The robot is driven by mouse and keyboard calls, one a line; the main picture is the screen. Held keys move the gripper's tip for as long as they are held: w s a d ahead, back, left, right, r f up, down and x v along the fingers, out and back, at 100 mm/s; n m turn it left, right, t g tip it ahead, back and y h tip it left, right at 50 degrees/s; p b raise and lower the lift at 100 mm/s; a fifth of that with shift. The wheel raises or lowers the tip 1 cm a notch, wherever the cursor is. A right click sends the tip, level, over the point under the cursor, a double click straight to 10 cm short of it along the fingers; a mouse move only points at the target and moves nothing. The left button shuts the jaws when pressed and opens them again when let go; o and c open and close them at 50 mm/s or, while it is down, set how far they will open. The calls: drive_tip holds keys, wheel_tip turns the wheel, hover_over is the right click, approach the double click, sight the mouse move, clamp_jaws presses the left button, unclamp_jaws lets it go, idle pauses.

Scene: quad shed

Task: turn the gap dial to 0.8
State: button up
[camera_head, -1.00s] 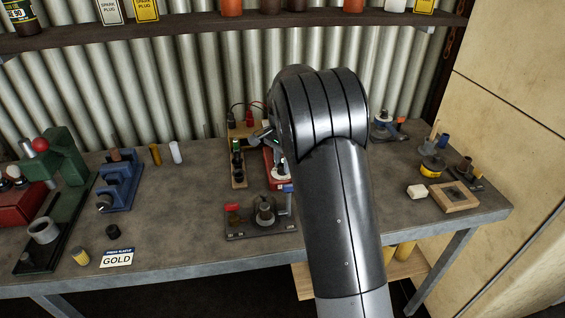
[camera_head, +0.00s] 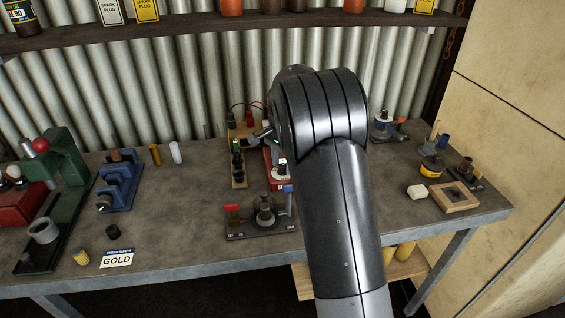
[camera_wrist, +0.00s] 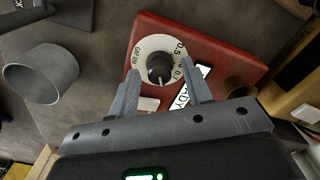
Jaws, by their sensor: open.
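The gap dial (camera_wrist: 152,48) is a white ring with dark numbers, "0.5" and "0.7" readable, and a dark knob (camera_wrist: 159,68) in its middle. It is mounted on a red base (camera_wrist: 210,47). In the wrist view my gripper (camera_wrist: 160,82) is open, with one finger on each side of the knob's near side. I cannot tell whether the fingers touch the knob. In the head view the red base (camera_head: 269,172) is partly hidden behind my arm, and my gripper is mostly hidden there too.
A grey metal cup (camera_wrist: 42,74) stands left of the red base in the wrist view.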

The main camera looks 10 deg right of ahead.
sight(283, 165)
drive_tip(key=shift+r, duration=0.1)
wheel_tip(283, 165, up, 11)
drive_tip(key=shift+f, duration=0.2)
idle(0.4)
drive_tip(key=s+d+r+n+t, duration=0.1)
drive_tip(key=s+r+n, duration=0.2)
drive_tip(key=s, duration=0.6)
drive_tip(key=s+r+n+t, duration=0.2)
drive_tip(key=s, duration=0.7)
drive_tip(key=s+d+r+n+t, duration=0.1)
drive_tip(key=s+r+n, duration=0.2)
drive_tip(key=s, duration=0.5)
drive_tip(key=s+f+n+t, duration=0.1)
drive_tip(key=s+f+n, duration=0.2)
drive_tip(key=s, duration=0.7)
drive_tip(key=shift+a+f+t, duration=0.25)
drive_tip(key=shift+f+t, duration=0.05)
drive_tip(key=shift+f, duration=0.6)
drive_tip(key=shift+s, duration=0.1)
